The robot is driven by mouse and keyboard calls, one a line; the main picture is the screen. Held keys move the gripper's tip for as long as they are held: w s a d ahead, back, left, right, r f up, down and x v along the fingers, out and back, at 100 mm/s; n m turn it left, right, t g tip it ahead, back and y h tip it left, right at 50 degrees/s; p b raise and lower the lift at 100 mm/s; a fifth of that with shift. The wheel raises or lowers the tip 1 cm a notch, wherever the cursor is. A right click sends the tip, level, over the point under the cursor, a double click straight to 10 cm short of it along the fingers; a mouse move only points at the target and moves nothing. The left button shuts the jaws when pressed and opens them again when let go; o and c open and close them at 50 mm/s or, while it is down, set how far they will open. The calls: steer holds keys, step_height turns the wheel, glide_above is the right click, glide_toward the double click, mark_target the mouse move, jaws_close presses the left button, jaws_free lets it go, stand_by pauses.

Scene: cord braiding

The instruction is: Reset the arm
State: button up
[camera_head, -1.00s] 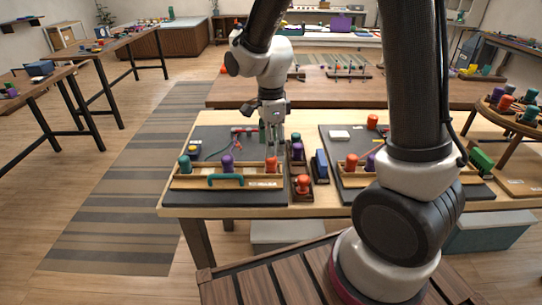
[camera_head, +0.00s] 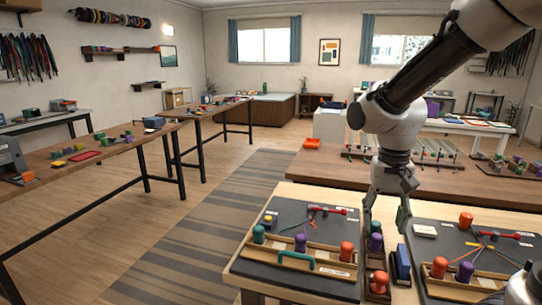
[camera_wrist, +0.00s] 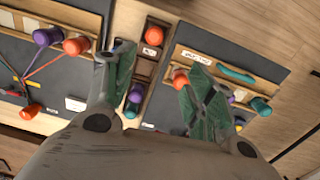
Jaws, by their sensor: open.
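My gripper (camera_head: 386,214) is open and empty, raised above the gap between two dark work boards. In the wrist view its two green-padded fingers (camera_wrist: 160,92) stand apart with nothing between them. The left board (camera_head: 275,271) carries a wooden tray with a teal handle (camera_head: 296,259) and teal, purple and orange bobbins. The right board (camera_head: 424,258) has orange and purple bobbins and coloured cords meeting at its middle. A narrow wooden rack of bobbins (camera_head: 377,284) stands between the boards, below my gripper; the fingers hide part of it in the wrist view.
A dark blue block (camera_head: 401,262) stands beside the rack. Side tables with coloured items line the left. A striped rug (camera_head: 225,202) covers open floor.

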steer(key=s+d+r+n+t, duration=0.3)
steer(key=s+d+r+t, duration=0.2)
steer(key=s+d+r, duration=0.4)
steer(key=s+d, duration=0.1)
steer(key=s, duration=0.1)
steer(key=shift+s+r, duration=0.3)
steer(key=shift+r, duration=0.1)
stand_by(1.6)
